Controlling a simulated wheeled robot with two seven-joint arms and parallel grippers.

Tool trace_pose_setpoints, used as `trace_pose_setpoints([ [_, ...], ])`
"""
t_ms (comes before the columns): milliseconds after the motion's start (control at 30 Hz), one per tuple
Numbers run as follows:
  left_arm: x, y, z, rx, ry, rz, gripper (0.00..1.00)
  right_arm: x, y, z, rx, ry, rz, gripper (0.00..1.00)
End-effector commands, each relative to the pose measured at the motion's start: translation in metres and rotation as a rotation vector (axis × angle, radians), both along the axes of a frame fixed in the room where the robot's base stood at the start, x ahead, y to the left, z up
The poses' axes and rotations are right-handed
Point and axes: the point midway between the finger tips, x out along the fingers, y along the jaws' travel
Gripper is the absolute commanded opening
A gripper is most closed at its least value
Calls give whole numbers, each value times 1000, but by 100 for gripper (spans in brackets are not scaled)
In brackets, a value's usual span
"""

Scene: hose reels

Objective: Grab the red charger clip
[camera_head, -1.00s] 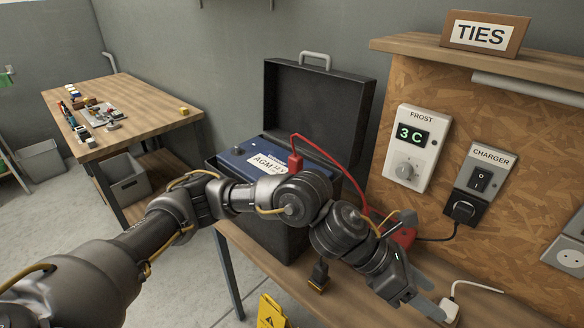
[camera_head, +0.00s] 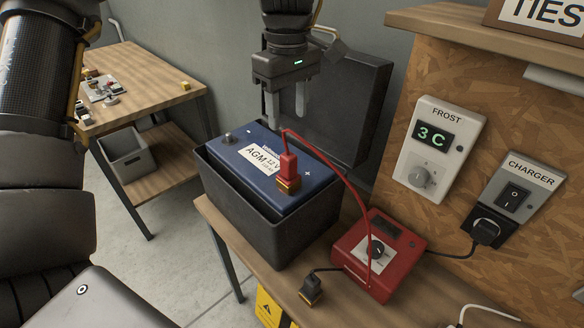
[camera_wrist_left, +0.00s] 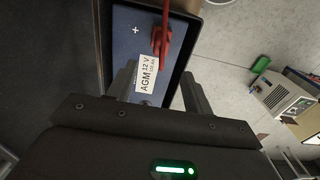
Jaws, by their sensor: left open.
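The red charger clip (camera_head: 288,166) stands upright on the plus terminal of the blue AGM battery (camera_head: 250,165), its brass jaws at the terminal. A red cable runs from its top to the red charger (camera_head: 380,250). My left gripper (camera_head: 286,120) points down above the battery, open and empty, with its fingertips above and a little behind the clip, apart from it. In the left wrist view, the red clip (camera_wrist_left: 162,42) shows beyond the fingertips, past the battery's white label. My right gripper is not in view.
The battery sits in a black box (camera_head: 265,238) with its lid (camera_head: 345,110) raised behind. A black clip (camera_head: 311,288) lies on the bench beside the charger. A chipboard wall with the charger switch (camera_head: 513,196) closes off the right. Another table (camera_head: 150,95) stands at far left.

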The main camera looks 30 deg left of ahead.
Motion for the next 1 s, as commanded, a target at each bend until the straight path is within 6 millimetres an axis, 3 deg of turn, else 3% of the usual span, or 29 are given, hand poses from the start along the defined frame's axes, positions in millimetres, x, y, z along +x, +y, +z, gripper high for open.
trace_pose_setpoints([
  [300, -1, 1, -44, 1, 3, 1, 51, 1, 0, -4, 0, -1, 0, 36],
  [667, 0, -1, -62, 0, 1, -1, 51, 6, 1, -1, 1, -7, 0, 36],
  [1000, -2, -3, -105, -1, 1, -2, 51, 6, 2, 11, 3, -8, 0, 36],
])
